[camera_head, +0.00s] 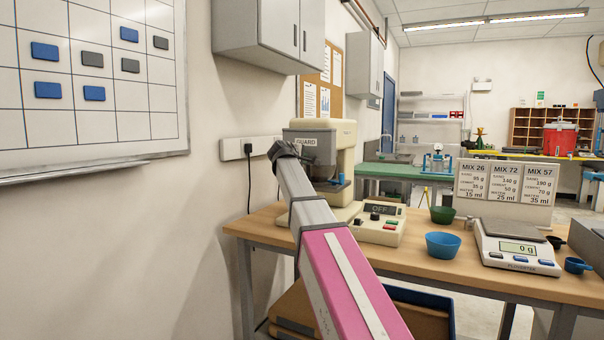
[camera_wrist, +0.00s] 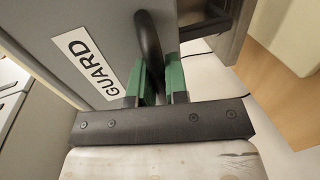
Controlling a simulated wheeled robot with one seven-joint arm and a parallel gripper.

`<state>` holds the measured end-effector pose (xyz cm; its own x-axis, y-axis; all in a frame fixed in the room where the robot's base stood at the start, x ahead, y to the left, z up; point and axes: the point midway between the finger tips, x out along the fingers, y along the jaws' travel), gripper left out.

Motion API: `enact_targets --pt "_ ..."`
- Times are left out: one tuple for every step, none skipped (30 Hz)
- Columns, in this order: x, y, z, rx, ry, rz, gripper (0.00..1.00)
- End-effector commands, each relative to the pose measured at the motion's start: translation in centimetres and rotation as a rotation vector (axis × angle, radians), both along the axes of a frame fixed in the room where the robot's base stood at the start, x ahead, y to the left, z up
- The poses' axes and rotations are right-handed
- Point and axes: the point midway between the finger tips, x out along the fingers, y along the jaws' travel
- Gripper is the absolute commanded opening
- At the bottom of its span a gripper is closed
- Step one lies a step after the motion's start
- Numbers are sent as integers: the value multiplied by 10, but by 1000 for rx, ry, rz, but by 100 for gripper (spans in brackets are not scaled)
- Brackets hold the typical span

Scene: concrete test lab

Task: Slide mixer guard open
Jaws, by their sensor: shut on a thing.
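The mixer (camera_head: 346,150) is a cream machine standing on the wooden bench. Its guard is a grey panel (camera_wrist: 70,25) with a white "GUARD" label (camera_wrist: 88,62), filling much of the wrist view; in the head view part of the guard (camera_head: 318,150) shows behind my arm. A dark curved handle (camera_wrist: 148,40) stands on the guard. My gripper (camera_wrist: 155,85) has green-padded fingers on both sides of this handle and is shut on it. In the head view my arm hides the fingers and handle. A control box (camera_head: 380,222) beside the mixer reads "OFF".
On the bench (camera_head: 420,255) are a blue bowl (camera_head: 443,245), a green bowl (camera_head: 442,214), a scale (camera_head: 515,246) reading 0 g and a blue scoop (camera_head: 577,265). Mix cards (camera_head: 505,181) stand behind. The wall with a socket strip (camera_head: 250,148) is close on the left.

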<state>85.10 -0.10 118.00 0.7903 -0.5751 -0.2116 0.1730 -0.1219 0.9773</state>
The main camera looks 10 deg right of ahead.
Motion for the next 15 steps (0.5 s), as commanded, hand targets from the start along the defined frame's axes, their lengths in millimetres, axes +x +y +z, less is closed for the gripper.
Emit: enact_targets --pt "2 0 13 0 -2 0 0" --pt "2 0 18 0 -2 0 0" --pt "2 0 24 0 -1 0 0" --pt "2 0 28 0 -1 0 0" --pt "1 0 32 0 -1 0 0" --pt "1 0 36 0 -2 1 0" --pt "1 0 38 0 -1 1 0" --pt "1 0 40 0 -1 1 0" --pt "0 0 42 0 -1 1 0" --pt "0 0 42 -1 0 1 0" --pt "0 0 43 -1 0 1 0" --pt "0 0 43 -1 0 1 0" --pt "0 0 43 -1 0 1 0" --pt "0 0 42 -1 0 1 0" --pt "0 0 42 -1 0 1 0"
